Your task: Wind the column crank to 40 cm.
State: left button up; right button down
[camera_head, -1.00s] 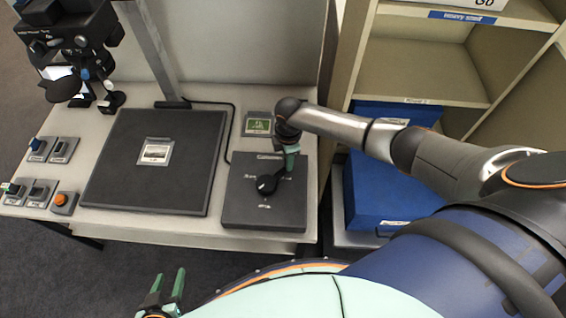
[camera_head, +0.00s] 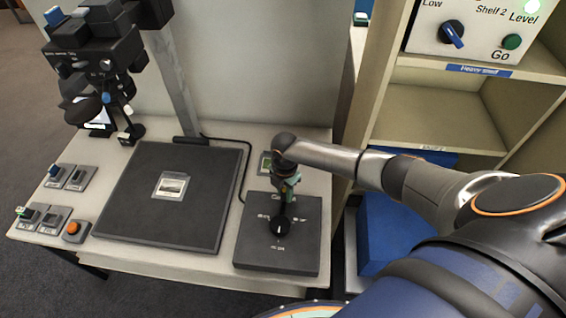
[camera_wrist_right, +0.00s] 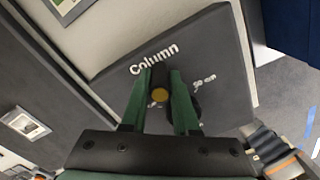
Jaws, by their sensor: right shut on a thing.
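The column crank (camera_head: 278,227) is a black hub and arm on top of a dark grey box (camera_head: 300,257) at the right end of the table. My right gripper (camera_head: 288,186) is over the far side of the hub, shut on the crank's handle. My left gripper is out of view.
A dark board (camera_head: 150,222) with a small picture (camera_head: 171,186) lies left of the crank box. A slanted column (camera_head: 172,85) rises behind it near a black camera head (camera_head: 105,50). Small switches and an orange button (camera_head: 75,230) are at left. Shelving (camera_head: 440,118) stands right.

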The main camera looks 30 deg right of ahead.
jog(key=shift+w+a, duration=0.15)
jog(key=shift+a, duration=0.1)
jog(key=c, duration=0.7)
grip_release()
jog(key=shift+d, duration=0.1)
notch_tip(320, 180, up, 13)
jog(key=shift+f+p, duration=0.2)
jog(key=shift+p, duration=0.5)
